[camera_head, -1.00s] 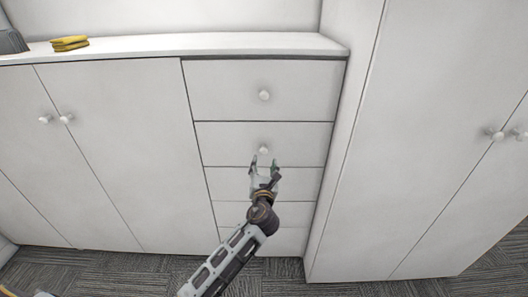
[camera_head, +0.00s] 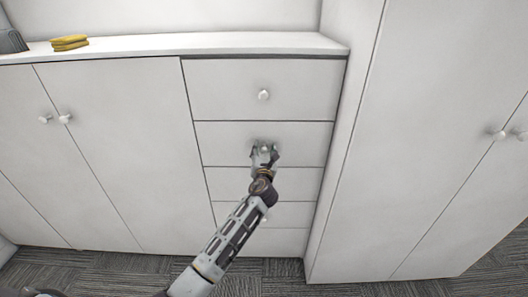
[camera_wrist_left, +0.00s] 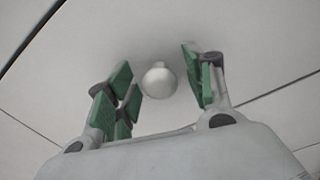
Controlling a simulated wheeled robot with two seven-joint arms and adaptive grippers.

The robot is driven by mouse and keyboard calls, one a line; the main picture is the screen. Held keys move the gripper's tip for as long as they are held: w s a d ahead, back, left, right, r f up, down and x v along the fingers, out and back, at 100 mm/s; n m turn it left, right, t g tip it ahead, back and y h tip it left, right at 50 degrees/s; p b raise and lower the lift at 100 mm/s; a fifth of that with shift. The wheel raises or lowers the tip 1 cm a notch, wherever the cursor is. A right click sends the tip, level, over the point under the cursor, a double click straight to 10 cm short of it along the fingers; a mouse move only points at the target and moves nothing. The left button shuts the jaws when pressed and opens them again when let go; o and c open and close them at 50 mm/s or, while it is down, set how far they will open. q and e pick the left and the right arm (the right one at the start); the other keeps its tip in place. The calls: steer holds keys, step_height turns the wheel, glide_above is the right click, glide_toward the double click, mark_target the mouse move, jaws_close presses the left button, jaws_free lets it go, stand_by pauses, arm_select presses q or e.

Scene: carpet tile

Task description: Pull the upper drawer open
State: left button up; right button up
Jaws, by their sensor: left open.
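The upper drawer (camera_head: 225,88) is the top one in a white stack of several drawers and looks shut. Its round white knob (camera_head: 264,95) is clear of my gripper. My left gripper (camera_head: 265,150) is open in front of the second drawer (camera_head: 225,135), below the upper one. In the left wrist view, the second drawer's round knob (camera_wrist_left: 160,80) lies between the open green-padded fingers (camera_wrist_left: 162,88). My right gripper is not in view.
White cupboard doors (camera_head: 110,140) stand left of the drawers, and a tall white cabinet (camera_head: 410,150) stands right. Yellow folded cloths (camera_head: 70,42) lie on the counter top (camera_head: 200,44). Grey carpet (camera_head: 110,270) covers the floor.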

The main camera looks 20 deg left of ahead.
arm_select(q)
steer(key=shift+w, duration=0.15)
steer(key=shift+c, duration=0.3)
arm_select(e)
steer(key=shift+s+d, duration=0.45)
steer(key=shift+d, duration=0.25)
